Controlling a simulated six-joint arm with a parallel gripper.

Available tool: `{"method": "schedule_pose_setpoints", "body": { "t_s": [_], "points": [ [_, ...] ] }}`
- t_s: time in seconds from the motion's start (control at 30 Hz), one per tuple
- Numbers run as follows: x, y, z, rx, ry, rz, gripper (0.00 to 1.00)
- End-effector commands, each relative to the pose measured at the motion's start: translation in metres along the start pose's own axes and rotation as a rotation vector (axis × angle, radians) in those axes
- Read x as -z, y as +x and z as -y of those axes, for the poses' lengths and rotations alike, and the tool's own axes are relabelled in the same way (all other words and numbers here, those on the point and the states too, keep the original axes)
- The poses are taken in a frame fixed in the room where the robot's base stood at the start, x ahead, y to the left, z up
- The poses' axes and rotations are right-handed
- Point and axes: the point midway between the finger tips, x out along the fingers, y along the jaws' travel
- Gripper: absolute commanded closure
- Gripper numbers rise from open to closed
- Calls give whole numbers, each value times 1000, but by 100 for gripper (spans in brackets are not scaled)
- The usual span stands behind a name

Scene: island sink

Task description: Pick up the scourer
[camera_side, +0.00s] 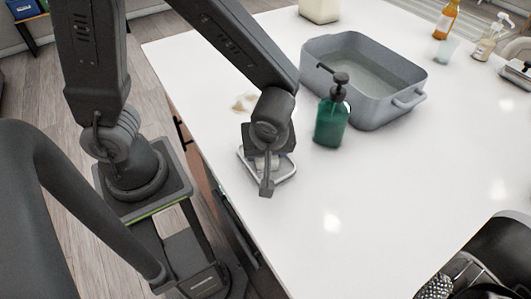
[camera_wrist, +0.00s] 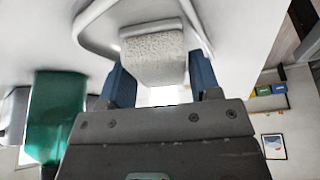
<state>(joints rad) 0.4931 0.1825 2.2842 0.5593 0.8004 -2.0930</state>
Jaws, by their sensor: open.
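A pale grey, rough-textured block, which looks like the scourer (camera_wrist: 153,60), shows in the wrist view within the rim of a small light dish (camera_wrist: 94,14). My gripper (camera_wrist: 159,68) is open, with one blue finger on each side of the block. I cannot tell whether either finger touches it. In the side view my gripper (camera_side: 267,182) is low over the dish (camera_side: 287,171) near the counter's left edge. A small pale part of the block (camera_side: 259,163) shows there; my gripper hides most of it.
A green pump bottle (camera_side: 331,122) stands close to the right of the dish, and it shows at the left in the wrist view (camera_wrist: 55,115). A grey basin (camera_side: 385,108) is behind it. A beige patch (camera_side: 244,103) lies behind my gripper.

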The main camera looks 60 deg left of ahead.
Motion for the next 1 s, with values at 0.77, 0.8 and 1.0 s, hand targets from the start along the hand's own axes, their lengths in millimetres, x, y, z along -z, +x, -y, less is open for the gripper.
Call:
{"method": "schedule_pose_setpoints", "body": {
  "t_s": [0.77,0.8,1.0],
  "points": [
    [0,5,0,-1,0,1,76],
    [0,4,0,-1,0,1,76],
    [4,-4,-1,-4,-2,0,76]
  ]
}}
